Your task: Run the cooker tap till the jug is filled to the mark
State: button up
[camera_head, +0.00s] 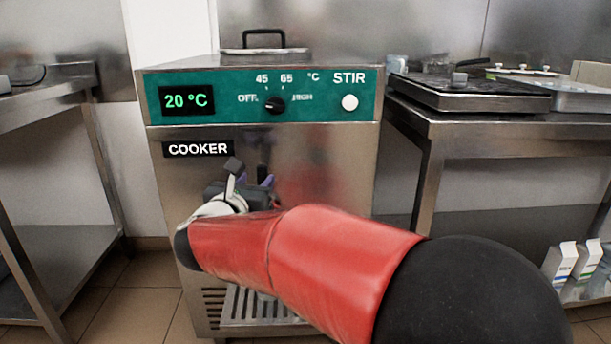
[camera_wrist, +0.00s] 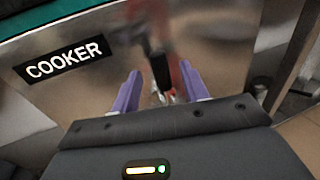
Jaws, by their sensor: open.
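The steel cooker (camera_head: 345,165) stands straight ahead, its label also showing in the wrist view (camera_wrist: 66,60). My gripper (camera_head: 255,179) is in front of the cooker's face below the label, its purple fingers partly hidden by my wrist. In the wrist view my gripper (camera_wrist: 161,90) is open, fingers pointing at the steel front. A dark upright piece (camera_wrist: 160,68), perhaps the tap's handle or a reflection, shows between the fingertips; I cannot tell whether they touch it. The tap's spout cannot be made out. No jug is visible; my red arm covers much of the lower front.
The teal panel (camera_head: 225,88) has a 20 °C display, a black knob (camera_head: 274,104) and a white STIR button (camera_head: 350,102). A slatted grille (camera_head: 245,305) is low on the cooker. Steel tables stand left (camera_head: 50,90) and right (camera_head: 480,124), the right one loaded.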

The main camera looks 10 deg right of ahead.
aim_at(265, 167)
jog(key=shift+w+d, duration=0.1)
jog(key=shift+w, duration=0.3)
jog(key=p+x, duration=0.1)
jog(key=x, duration=0.5)
jog(key=shift+w+r, duration=0.1)
jog(key=shift+w, duration=0.3)
jog(key=shift+c, duration=0.5)
grip_shut()
